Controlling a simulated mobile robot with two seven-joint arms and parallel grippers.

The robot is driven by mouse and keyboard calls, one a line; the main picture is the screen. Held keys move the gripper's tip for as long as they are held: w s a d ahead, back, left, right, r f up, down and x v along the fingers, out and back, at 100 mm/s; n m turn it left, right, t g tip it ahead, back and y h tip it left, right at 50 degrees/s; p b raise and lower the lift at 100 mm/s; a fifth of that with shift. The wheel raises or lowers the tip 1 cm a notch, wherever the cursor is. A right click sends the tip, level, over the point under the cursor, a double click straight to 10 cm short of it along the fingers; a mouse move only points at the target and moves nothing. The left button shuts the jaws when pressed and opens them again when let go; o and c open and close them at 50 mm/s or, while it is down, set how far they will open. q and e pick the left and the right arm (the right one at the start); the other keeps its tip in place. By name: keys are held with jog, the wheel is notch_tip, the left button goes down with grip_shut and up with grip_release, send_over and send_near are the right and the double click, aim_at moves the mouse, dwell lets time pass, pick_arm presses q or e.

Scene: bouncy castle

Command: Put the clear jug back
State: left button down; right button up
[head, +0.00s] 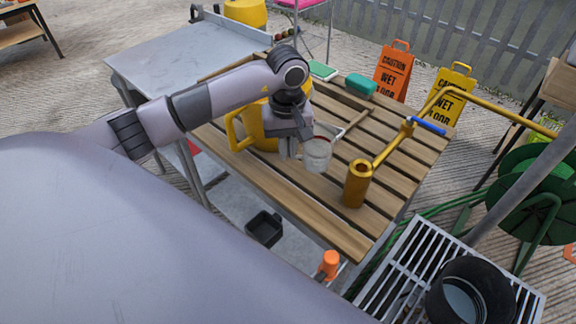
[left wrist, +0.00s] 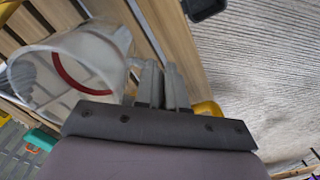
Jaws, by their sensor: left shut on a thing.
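The clear jug (head: 318,155) is over the slatted wooden table, just right of my left gripper (head: 290,148). In the left wrist view the jug (left wrist: 65,75) is at the upper left, with a dark red band inside its wide mouth. My left gripper's fingers (left wrist: 160,85) are close together beside the jug's wall, shut on its handle side; the handle itself is mostly hidden. I cannot tell whether the jug's base touches the slats. My right gripper is out of view.
A yellow jug (head: 240,131) stands behind my left gripper. A metal grate (head: 398,265) holds a black bucket (head: 470,292).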

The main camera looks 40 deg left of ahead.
pick_arm(q)
jog(key=shift+f, duration=3.25)
jog(key=shift+f, duration=0.2)
jog(key=c, duration=1.2)
grip_release()
jog(key=shift+r, duration=0.1)
notch_tip(320, 180, up, 12)
jog(key=shift+r+b, duration=0.15)
jog(key=shift+b, duration=0.35)
